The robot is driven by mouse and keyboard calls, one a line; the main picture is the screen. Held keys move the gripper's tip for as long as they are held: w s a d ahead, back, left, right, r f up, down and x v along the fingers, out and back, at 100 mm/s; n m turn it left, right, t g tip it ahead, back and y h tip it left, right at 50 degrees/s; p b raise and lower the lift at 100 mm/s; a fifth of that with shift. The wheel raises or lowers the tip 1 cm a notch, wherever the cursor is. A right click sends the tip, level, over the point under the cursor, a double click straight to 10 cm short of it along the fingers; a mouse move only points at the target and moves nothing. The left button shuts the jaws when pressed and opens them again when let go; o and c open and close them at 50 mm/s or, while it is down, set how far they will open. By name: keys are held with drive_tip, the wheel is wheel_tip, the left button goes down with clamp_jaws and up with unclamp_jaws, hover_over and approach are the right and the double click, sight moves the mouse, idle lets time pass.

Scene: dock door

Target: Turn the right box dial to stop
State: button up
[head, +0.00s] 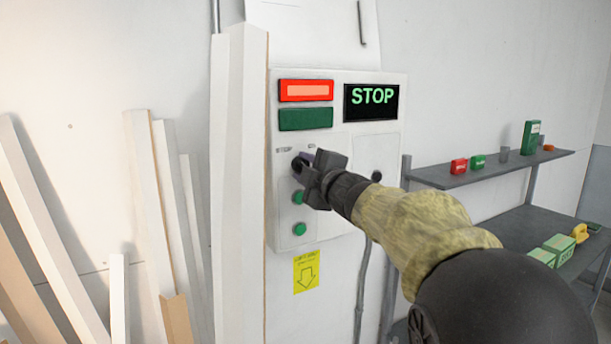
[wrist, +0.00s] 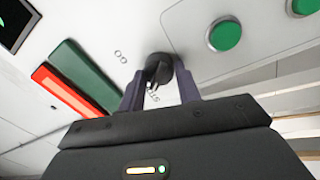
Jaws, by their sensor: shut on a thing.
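A pale control box (head: 338,220) hangs on the wall in the head view. Its black dial (head: 299,164) sits below the lit red and dark green panels, with small lettering above it. The dark display (head: 371,101) on the box reads STOP in green. My gripper (head: 306,165) reaches in from the right and is shut on the dial. In the wrist view the dial (wrist: 160,70) shows between the two fingertips, with part of the lettering beside it. My gripper hides part of the dial in the head view, so its exact pointing is hard to tell.
Two green buttons (head: 299,229) sit below the dial. A yellow arrow label (head: 306,273) is under the box. White boards (head: 235,180) lean at the left, close to the box. A grey shelf (head: 470,175) with small boxes stands at the right.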

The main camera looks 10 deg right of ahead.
idle(0.3)
drive_tip(key=o, duration=1)
drive_tip(key=shift+s, duration=0.15)
drive_tip(key=b+v, duration=0.2)
drive_tip(key=v, duration=1.5)
drive_tip(key=shift+d, duration=0.15)
